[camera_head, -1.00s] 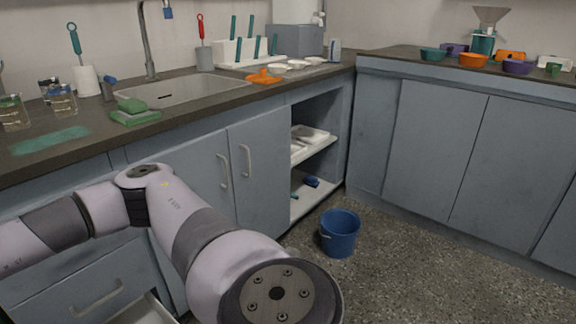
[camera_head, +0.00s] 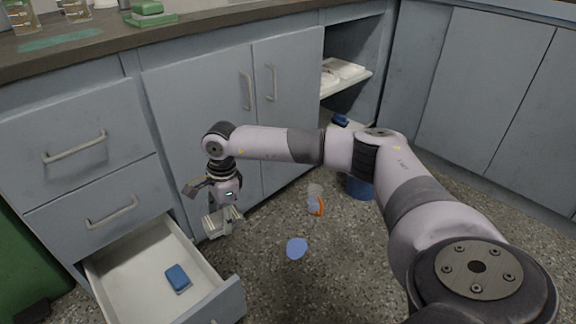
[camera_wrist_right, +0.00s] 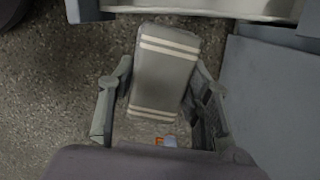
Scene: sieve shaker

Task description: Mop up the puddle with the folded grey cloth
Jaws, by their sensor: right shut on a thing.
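The folded grey cloth (camera_head: 224,222) with pale stripes hangs from my right gripper (camera_head: 221,208), which is shut on it. In the right wrist view the cloth (camera_wrist_right: 165,72) sits between the fingers of the gripper (camera_wrist_right: 158,100), its pale stripes running across both ends. The gripper is above the floor, by the cabinet doors and near the open drawer. A flat blue patch (camera_head: 296,248), which looks like the puddle, lies on the speckled floor to the right of the gripper, apart from the cloth. My left gripper is not in view.
The open drawer (camera_head: 229,302), with a blue item (camera_head: 177,278) inside, juts out below left of the gripper. A clear container with an orange part (camera_head: 315,200) is on the floor beyond the puddle. A blue bucket (camera_head: 361,188) is partly hidden by my arm.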

